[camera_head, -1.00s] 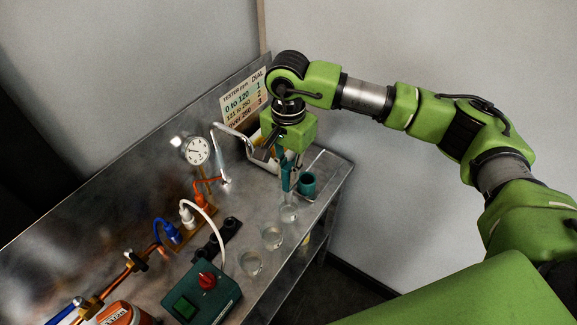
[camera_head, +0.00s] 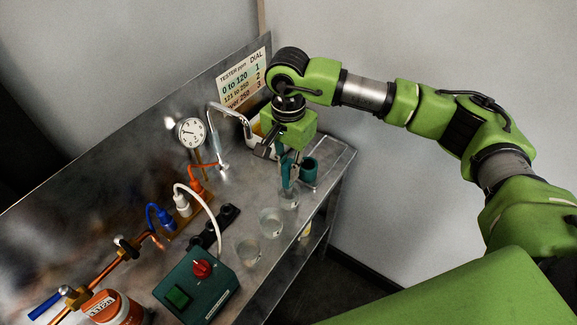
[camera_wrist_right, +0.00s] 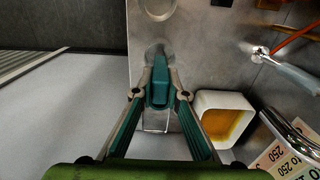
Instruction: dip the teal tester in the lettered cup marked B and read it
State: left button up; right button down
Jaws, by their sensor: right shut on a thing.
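My right gripper (camera_head: 287,163) is shut on the teal tester (camera_head: 286,174) and points down. In the right wrist view the tester (camera_wrist_right: 160,82) sits between the two fingers. Its lower end is at the rim of the farthest clear cup (camera_head: 290,200) in the head view; I cannot tell whether it is inside. Two more clear cups, a middle one (camera_head: 271,223) and a near one (camera_head: 248,252), stand in a row toward the front. No letters are readable on the cups. My left gripper is not in view.
A teal holder (camera_head: 309,172) stands close right of the gripper. A tester chart (camera_head: 243,80) and a round gauge (camera_head: 191,133) are at the back. A green box with a red knob (camera_head: 202,269) stands in front. A white container with amber contents (camera_wrist_right: 223,117) is near the gripper.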

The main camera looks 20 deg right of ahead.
jog(key=shift+b, duration=0.4)
dwell(0.4)
jog(key=shift+r, duration=0.1)
jog(key=shift+r+p, duration=1.75)
jog(key=shift+r, duration=2.4)
